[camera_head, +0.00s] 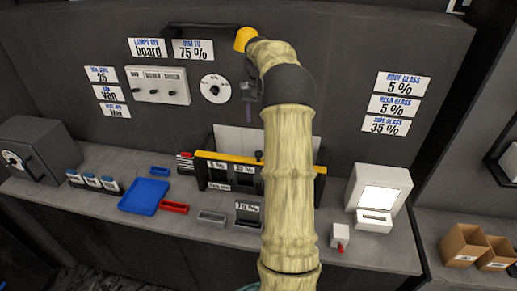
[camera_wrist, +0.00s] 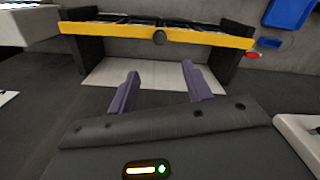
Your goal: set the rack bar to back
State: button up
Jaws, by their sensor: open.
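The rack (camera_head: 203,172) stands on the bench against the wall, with a yellow bar (camera_head: 225,157) along its top. A dark round knob (camera_head: 258,155) sits near the middle of the bar. The wrist view shows the yellow bar (camera_wrist: 110,30) across the top and the knob (camera_wrist: 158,37) facing the camera. My gripper (camera_wrist: 160,82) is open and empty, its two purple fingers apart from the bar and knob. In the head view my gripper (camera_head: 248,92) is near the wall, above the rack, and my arm hides the rack's right middle.
A blue tray (camera_head: 144,196) and red tray (camera_head: 174,207) lie left of the rack. A white device (camera_head: 380,187) stands at the right. A switch panel (camera_head: 157,85) and dial (camera_head: 215,88) are on the wall. Bare bench shows between the rack and the white device.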

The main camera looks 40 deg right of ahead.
aim_at(258, 152)
notch_tip(258, 152, down, 15)
jog(key=p, duration=0.4)
jog(key=shift+f, duration=0.15)
jog(key=shift+c, duration=0.3)
grip_shut()
